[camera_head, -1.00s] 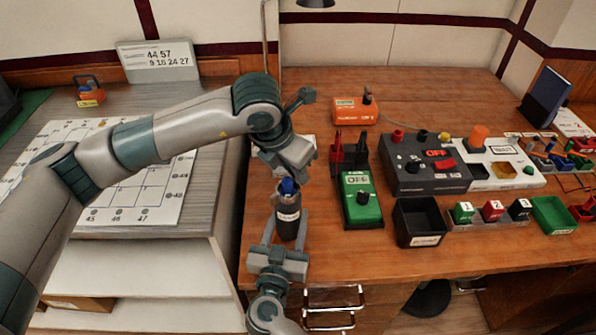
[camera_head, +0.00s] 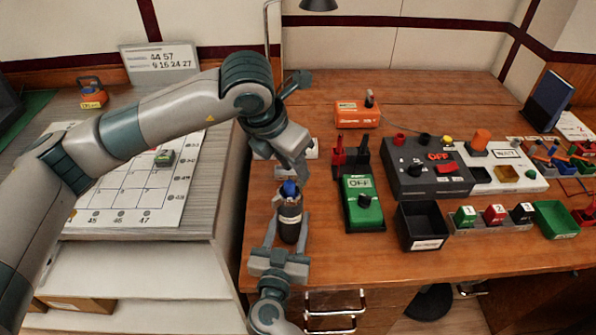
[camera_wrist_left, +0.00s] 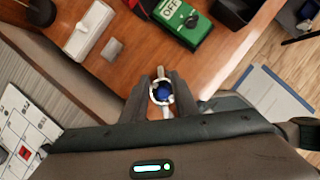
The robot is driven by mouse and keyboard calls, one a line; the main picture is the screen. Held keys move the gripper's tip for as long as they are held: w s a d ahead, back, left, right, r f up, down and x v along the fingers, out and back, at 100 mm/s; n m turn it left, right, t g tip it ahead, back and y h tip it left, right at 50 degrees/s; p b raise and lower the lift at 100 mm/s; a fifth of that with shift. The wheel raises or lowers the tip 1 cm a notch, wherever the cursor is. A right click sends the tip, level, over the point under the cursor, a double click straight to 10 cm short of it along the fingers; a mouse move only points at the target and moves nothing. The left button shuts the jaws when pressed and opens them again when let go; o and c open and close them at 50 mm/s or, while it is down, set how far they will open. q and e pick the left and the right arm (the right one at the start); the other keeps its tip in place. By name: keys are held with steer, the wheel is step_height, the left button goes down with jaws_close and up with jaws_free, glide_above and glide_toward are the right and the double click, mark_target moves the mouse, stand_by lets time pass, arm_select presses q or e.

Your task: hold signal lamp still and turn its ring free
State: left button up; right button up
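The signal lamp (camera_head: 290,218) has a dark upright body with a white label and a blue lens on top. It stands at the table's front edge; whether it touches the tabletop I cannot tell. My right gripper (camera_head: 287,228) comes from the front, its fingers shut on either side of the lamp body. My left gripper (camera_head: 296,178) points down just above the lamp and is open. In the left wrist view, the pale ring (camera_wrist_left: 152,94) around the blue lens shows between the left gripper's fingers (camera_wrist_left: 161,82), apparently free of them.
A green switch box (camera_head: 362,212) and a black open bin (camera_head: 421,226) stand right of the lamp. A dark control box (camera_head: 400,185) and an orange box (camera_head: 356,115) are farther back. A calendar board (camera_head: 120,190) lies on the left grey desk.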

arm_select(q)
steer(key=v, duration=0.7)
steer(key=shift+r, duration=0.1)
arm_select(e)
steer(key=o, duration=1.6)
steer(key=shift+s+a, duration=0.15)
steer(key=shift+s, duration=0.4)
steer(key=v, duration=1.1)
